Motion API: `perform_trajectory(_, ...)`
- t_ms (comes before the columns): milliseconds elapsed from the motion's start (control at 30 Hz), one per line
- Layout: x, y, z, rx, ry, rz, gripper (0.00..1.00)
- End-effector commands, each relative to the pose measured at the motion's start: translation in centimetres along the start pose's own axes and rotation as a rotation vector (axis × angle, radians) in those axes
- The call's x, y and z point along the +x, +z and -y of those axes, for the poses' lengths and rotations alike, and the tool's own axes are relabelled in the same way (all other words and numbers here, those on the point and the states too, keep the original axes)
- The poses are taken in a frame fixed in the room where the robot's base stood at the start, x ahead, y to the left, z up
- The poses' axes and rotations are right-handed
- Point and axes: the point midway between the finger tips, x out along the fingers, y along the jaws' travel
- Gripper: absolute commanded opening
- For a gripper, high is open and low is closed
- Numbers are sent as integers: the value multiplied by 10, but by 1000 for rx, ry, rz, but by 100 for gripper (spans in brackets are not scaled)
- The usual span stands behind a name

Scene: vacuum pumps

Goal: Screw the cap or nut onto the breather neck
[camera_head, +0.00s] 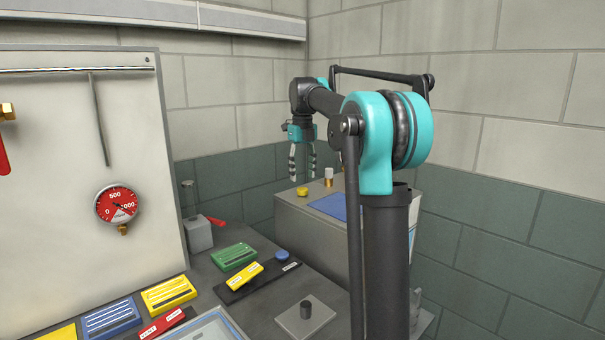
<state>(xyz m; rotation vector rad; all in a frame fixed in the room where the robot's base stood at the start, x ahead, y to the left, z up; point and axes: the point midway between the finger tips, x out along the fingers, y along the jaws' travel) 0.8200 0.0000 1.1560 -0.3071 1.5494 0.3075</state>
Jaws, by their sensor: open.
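My gripper (302,175) hangs open and empty, fingers pointing down, above the grey box-shaped unit at the back. A small yellow round piece (303,191), which looks like a cap or nut, sits on top of that unit, a little below the fingertips. A short upright neck with a pale top and brass-coloured lower part (328,176) stands to its right on the same unit. I cannot tell for sure whether this is the breather neck. A blue round cap (281,256) lies on the bench in front of the unit.
The grey unit (300,228) has a blue pad (338,207) on top. A square plate with a dark post (305,318), green (234,257) and yellow (245,275) blocks, and a grey container (197,235) stand on the bench. A gauge panel (150,220) rises at left. My arm hides part of the right side.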

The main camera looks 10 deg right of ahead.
Motion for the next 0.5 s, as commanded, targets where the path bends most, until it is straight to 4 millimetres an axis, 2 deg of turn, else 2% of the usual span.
perform_trajectory(167, 0, 0, 0, -277, 0, 0, 48)
perform_trajectory(500, 1, 0, 0, -963, 0, 0, 48)
